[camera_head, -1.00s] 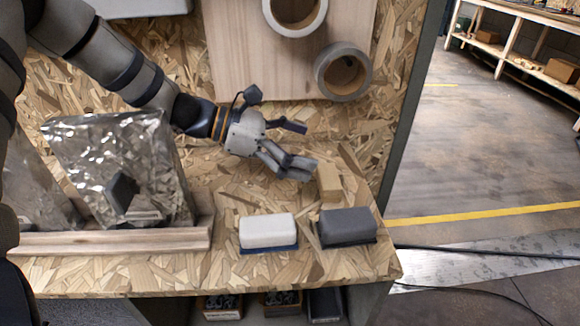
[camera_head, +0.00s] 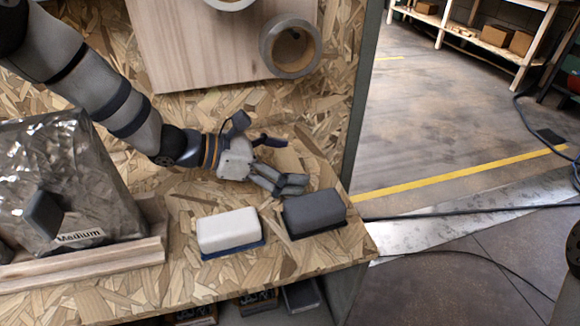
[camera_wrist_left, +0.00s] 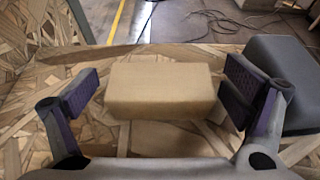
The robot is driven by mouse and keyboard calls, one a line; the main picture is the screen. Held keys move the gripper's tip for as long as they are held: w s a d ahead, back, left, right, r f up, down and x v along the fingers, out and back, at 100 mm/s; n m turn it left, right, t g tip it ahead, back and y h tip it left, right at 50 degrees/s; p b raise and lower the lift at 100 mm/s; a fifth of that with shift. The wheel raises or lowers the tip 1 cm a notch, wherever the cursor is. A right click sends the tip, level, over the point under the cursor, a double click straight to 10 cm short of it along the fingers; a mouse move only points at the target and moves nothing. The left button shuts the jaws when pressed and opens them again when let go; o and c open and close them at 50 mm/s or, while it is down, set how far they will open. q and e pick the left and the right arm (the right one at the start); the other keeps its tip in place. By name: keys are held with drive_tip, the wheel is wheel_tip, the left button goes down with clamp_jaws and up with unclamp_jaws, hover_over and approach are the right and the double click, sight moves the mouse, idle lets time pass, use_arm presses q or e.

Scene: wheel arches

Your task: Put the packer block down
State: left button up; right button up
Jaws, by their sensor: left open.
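The packer block (camera_wrist_left: 160,90) is a plain tan wooden block. In the left wrist view it lies between the two fingers of my left gripper (camera_wrist_left: 158,95), with a gap on each side. It appears to rest on the chipboard bench top (camera_head: 190,290). In the head view my left gripper (camera_head: 287,163) is open, low over the bench behind the grey block (camera_head: 315,212). The packer block is hard to make out there against the chipboard. My right gripper is not in view.
A white block (camera_head: 228,230) on a blue base stands left of the grey block. A silvery bag marked Medium (camera_head: 65,190) stands behind a wooden rail (camera_head: 90,262) at left. A tape roll (camera_head: 290,47) hangs on the back board. The bench ends at right.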

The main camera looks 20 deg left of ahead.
use_arm(q)
drive_tip(key=shift+r, duration=0.1)
drive_tip(key=c, duration=1.3)
drive_tip(key=shift+c, duration=0.2)
